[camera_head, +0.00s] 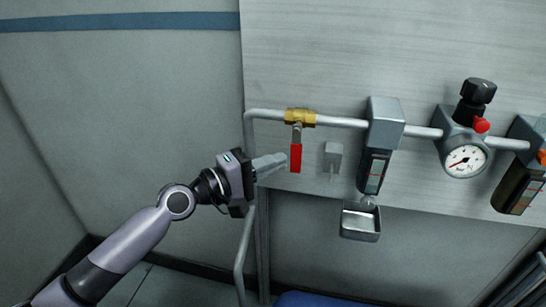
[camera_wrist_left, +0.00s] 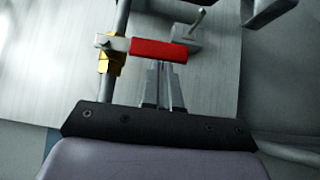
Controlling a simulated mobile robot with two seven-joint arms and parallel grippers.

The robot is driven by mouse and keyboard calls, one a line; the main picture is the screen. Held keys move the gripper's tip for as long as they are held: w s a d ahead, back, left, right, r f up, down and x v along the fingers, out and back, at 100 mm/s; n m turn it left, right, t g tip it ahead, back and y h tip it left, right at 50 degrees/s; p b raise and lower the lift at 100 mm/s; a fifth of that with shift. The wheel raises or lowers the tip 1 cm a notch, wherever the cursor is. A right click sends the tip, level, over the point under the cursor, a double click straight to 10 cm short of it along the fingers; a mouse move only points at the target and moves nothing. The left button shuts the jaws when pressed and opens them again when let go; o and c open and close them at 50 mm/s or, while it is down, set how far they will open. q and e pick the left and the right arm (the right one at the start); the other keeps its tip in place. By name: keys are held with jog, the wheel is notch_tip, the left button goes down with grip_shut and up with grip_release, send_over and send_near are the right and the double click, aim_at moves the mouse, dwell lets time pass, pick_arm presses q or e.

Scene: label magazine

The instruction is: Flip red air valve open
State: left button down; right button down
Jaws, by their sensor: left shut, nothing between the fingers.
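The red valve handle (camera_head: 295,158) hangs straight down from the brass valve body (camera_head: 300,117) on the grey pipe, across the pipe's run. My left gripper (camera_head: 284,158) is shut and empty, with its tips close to the left side of the handle. In the left wrist view the red handle (camera_wrist_left: 159,50) lies just beyond the tips of my left gripper (camera_wrist_left: 158,64), and the brass body (camera_wrist_left: 110,62) shows to its left. I cannot tell whether the tips touch the handle. My right gripper is in neither view.
A small grey block (camera_head: 333,157) sits on the panel just right of the handle. Further right are a filter unit (camera_head: 385,125), a gauge (camera_head: 465,160) and a metal tray (camera_head: 360,222) below. The wall left of the panel is clear.

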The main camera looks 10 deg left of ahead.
pick_arm(q)
jog(key=shift+d+f, duration=0.1)
dwell(0.3)
jog(key=shift+d+f+n+b, duration=0.1)
jog(key=shift+d+n+b, duration=0.15)
jog(key=shift+b, duration=0.5)
